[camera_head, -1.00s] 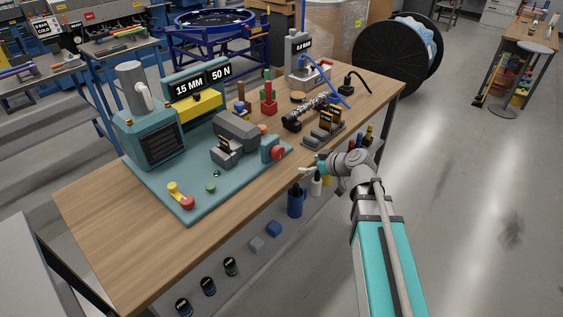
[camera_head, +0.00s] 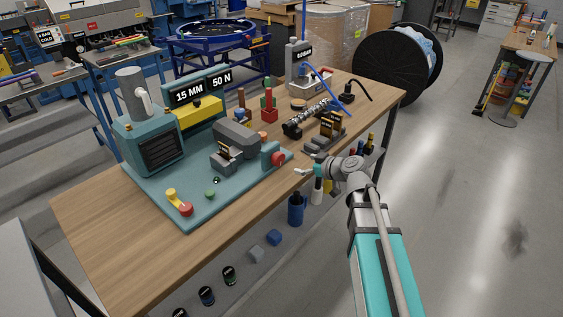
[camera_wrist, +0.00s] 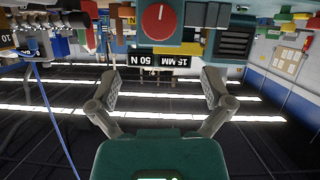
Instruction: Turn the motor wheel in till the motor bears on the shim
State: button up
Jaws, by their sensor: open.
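The red motor wheel (camera_head: 278,158) sits at the near right end of the teal bench unit (camera_head: 190,214). It also shows in the wrist view (camera_wrist: 158,22), face-on with a pale pointer mark, at the top of the picture. The grey motor block (camera_head: 238,136) lies behind the wheel. A small grey block with a dark labelled piece (camera_head: 225,156) sits to its left; I cannot tell whether this is the shim or whether it touches the motor. My gripper (camera_head: 303,171) is open and empty, just right of the wheel. Its spread fingers show in the wrist view (camera_wrist: 158,82).
A sign reading 15 MM and 50 N (camera_head: 202,87) stands at the unit's back. A red knob (camera_head: 186,209) and green button (camera_head: 210,195) are on its front. Labelled dark pieces (camera_head: 327,127) stand on the table to the right.

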aim_at(281, 160)
jog(key=b+x, duration=0.4)
jog(key=x, duration=0.8)
jog(key=shift+f, duration=0.1)
jog(key=shift+c, duration=0.3)
jog(key=c, duration=0.9)
jog(key=shift+d, duration=0.2)
jog(key=shift+c, duration=0.4)
jog(key=shift+a, duration=0.2)
